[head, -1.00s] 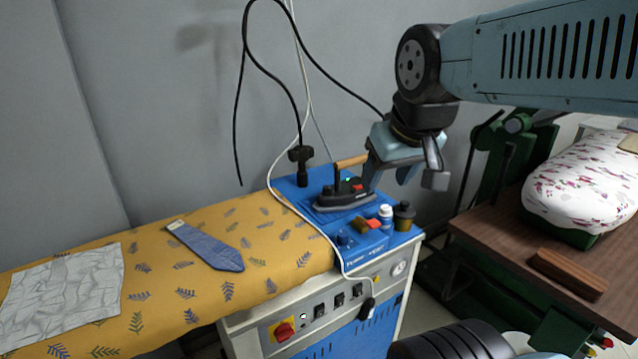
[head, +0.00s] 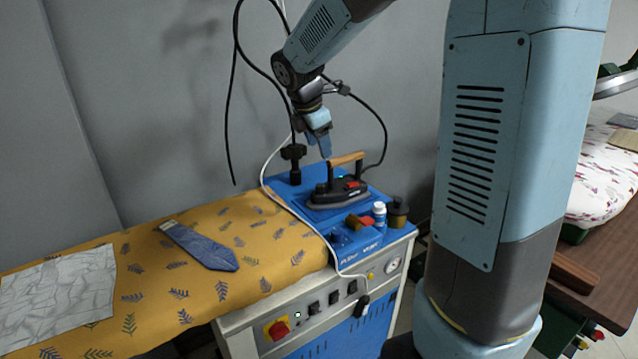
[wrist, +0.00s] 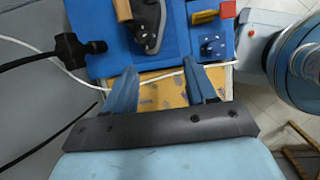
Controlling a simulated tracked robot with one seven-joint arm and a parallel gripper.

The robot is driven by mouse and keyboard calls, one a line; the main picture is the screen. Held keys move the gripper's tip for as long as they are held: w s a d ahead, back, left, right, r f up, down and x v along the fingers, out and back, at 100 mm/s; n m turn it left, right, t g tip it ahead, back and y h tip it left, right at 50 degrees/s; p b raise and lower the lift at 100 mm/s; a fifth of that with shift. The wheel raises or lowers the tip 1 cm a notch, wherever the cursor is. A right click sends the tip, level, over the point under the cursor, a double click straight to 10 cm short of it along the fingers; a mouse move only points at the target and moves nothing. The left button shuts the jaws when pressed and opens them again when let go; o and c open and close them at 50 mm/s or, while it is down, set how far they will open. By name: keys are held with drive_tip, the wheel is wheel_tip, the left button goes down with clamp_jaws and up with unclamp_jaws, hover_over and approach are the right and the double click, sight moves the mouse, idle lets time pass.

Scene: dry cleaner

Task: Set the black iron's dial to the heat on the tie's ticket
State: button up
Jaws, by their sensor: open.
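The black iron (head: 335,194) stands on the blue top of the ironing unit, with a wooden handle, a red part and a small green light; its dial cannot be made out. The iron shows partly at the top of the wrist view (wrist: 147,28). The blue tie (head: 205,248) lies on the yellow leaf-patterned board. A small pale ticket (head: 168,226) is at its narrow end, too small to read. My gripper (head: 325,152) is open and empty, above the iron's handle and apart from it; its fingers also show in the wrist view (wrist: 159,68).
Black cables hang behind. A crumpled pale cloth (head: 55,295) lies at left.

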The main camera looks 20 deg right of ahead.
sight(320, 185)
drive_tip(key=w+d+f+n, duration=0.1)
drive_tip(key=w+f, duration=0.2)
drive_tip(key=f, duration=0.2)
drive_tip(key=w+d+f+n, duration=0.1)
drive_tip(key=w+f+n, duration=0.1)
drive_tip(key=f, duration=0.4)
drive_tip(key=w+f+n, duration=0.1)
drive_tip(key=w+f, duration=0.3)
drive_tip(key=f, duration=0.1)
drive_tip(key=shift+d+f, duration=0.4)
